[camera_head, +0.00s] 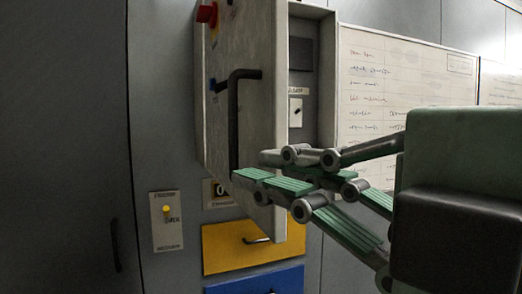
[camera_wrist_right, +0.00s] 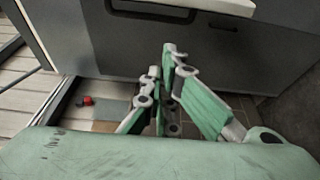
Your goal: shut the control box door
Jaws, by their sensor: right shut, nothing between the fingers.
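The control box door (camera_head: 240,120) is pale grey and stands open, swung out from the control box (camera_head: 326,70), whose inside shows at the door's right. A black bar handle (camera_head: 234,130) runs down the door's face. My right gripper (camera_head: 256,185) is shut and empty, with its fingertips across the lower part of the door in the head view. I cannot tell whether they touch it. In the right wrist view, the shut fingers (camera_wrist_right: 162,66) lie below a pale edge with a dark handle-like bar (camera_wrist_right: 150,12). My left gripper is out of view.
A yellow drawer (camera_head: 228,248) and a blue drawer (camera_head: 250,284) sit below the box. A plate with a yellow button (camera_head: 166,222) is at left. A whiteboard (camera_head: 385,85) hangs at right. A small red object (camera_wrist_right: 86,100) lies low in the wrist view.

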